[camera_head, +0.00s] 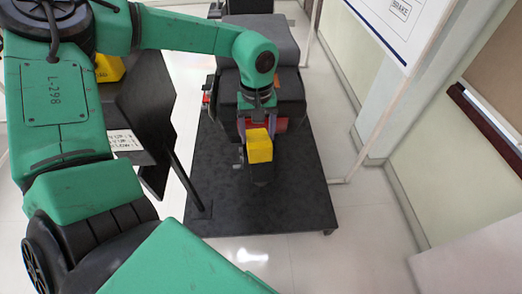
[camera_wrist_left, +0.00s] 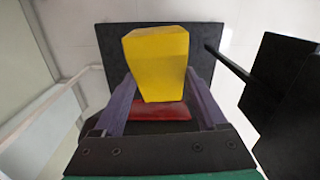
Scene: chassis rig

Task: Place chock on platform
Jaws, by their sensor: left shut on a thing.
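A yellow chock (camera_head: 259,147) is held between the purple fingers of my left gripper (camera_head: 257,126), at the front of a dark chassis (camera_head: 287,85). In the left wrist view the chock (camera_wrist_left: 158,62) sits between the two fingers of my left gripper (camera_wrist_left: 163,100), which are shut on it. The black platform (camera_head: 295,200) lies below, and its surface also shows in the wrist view (camera_wrist_left: 112,60). The chock appears to be above the platform; the exact gap cannot be told. My right gripper is not in view.
Another yellow block (camera_head: 109,68) sits on a black stand (camera_head: 145,105) at the left, partly hidden by my arm. A black bar (camera_head: 186,180) runs down to the platform's left side. A white board (camera_head: 400,30) stands at the right. The platform's front is clear.

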